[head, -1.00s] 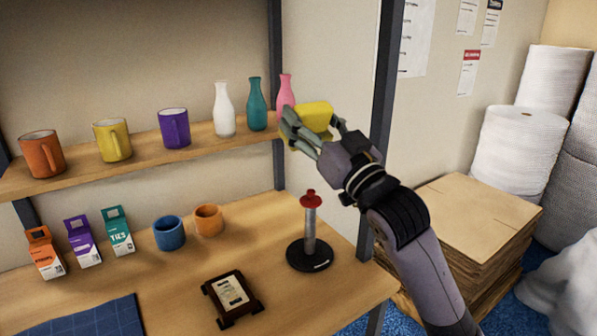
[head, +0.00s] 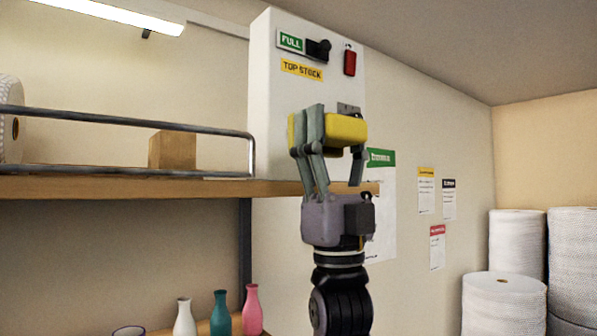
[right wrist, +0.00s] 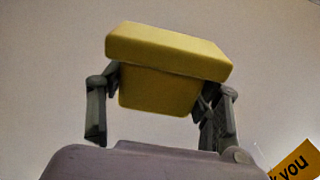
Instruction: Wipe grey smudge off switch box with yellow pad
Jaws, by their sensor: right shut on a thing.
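The yellow pad (head: 346,130) is held between the fingers of my right gripper (head: 328,128), which is shut on it. The pad also fills the middle of the right wrist view (right wrist: 165,60), with a finger on each side. In the head view the pad is in front of the lower part of a tall white box (head: 275,100), which I take for the switch box. I cannot make out a grey smudge for sure; my gripper hides part of the box. My left gripper is not in view.
A wooden shelf (head: 120,188) with a metal rail (head: 130,122) and a wooden block (head: 172,150) is left of my gripper. Several bottles stand below, including a pink one (head: 252,308). White rolls (head: 517,250) stand at the right. A ceiling lamp (head: 115,14) hangs upper left.

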